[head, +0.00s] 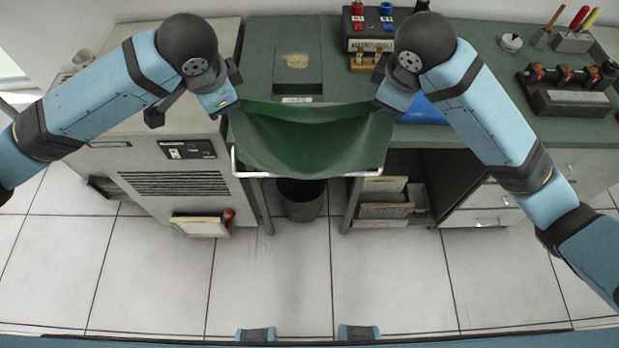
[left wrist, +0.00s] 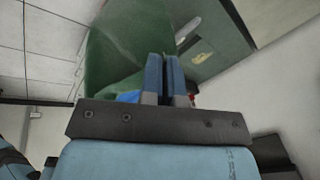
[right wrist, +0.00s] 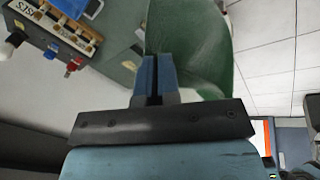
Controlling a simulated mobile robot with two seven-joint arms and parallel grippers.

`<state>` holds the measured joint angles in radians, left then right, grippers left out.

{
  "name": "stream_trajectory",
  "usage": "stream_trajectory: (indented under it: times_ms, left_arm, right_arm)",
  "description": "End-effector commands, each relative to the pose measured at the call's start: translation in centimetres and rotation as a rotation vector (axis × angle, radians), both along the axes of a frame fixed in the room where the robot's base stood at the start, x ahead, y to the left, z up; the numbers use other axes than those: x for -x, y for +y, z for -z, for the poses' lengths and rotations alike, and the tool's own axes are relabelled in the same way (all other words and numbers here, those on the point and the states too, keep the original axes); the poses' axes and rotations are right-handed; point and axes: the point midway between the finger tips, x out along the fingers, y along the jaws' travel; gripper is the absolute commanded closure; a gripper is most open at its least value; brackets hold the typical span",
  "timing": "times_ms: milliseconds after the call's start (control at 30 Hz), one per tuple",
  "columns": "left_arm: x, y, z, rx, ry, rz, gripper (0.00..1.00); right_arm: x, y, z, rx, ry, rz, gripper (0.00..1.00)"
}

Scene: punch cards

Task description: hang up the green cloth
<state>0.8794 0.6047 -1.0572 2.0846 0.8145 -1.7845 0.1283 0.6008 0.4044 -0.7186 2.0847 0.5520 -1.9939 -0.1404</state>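The green cloth (head: 310,145) hangs stretched between my two grippers in the head view, its middle sagging. My left gripper (head: 232,106) is shut on its upper left corner, and my right gripper (head: 384,106) is shut on its upper right corner. The cloth also shows at the left fingers in the left wrist view (left wrist: 115,50) and at the right fingers in the right wrist view (right wrist: 205,50). A pale metal rail (head: 256,174) at the bench front runs behind or under the cloth's lower part. The cloth hides the rail's middle, so I cannot tell if they touch.
A green-topped bench (head: 275,60) lies behind the cloth, with a blue item (head: 422,112) partly hidden by my right arm. A grey cabinet (head: 170,165) stands left. A dark bin (head: 302,203) is on the floor below. A clamp rack (head: 567,88) and tool holder (head: 574,41) stand at right.

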Motion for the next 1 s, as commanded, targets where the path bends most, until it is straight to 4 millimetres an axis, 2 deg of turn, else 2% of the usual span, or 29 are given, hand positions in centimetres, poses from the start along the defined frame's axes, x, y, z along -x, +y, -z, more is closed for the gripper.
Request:
stream_trajectory:
  times_ms: [33,100,833,1000]
  left_arm:
    - [0.0,0.0,0.7,0.0,-0.001,0.0,1.0]
    - [0.0,0.0,0.8,0.0,-0.001,0.0,1.0]
    - [0.0,0.0,0.7,0.0,0.0,0.0,1.0]
    - [0.0,0.4,1.9,0.0,0.0,0.0,1.0]
  right_arm:
    - [0.0,0.0,0.7,0.0,-0.001,0.0,1.0]
    - [0.0,0.0,0.8,0.0,-0.001,0.0,1.0]
    - [0.0,0.0,0.7,0.0,0.0,0.0,1.0]
    - [0.0,-0.5,1.9,0.001,0.0,0.001,1.0]
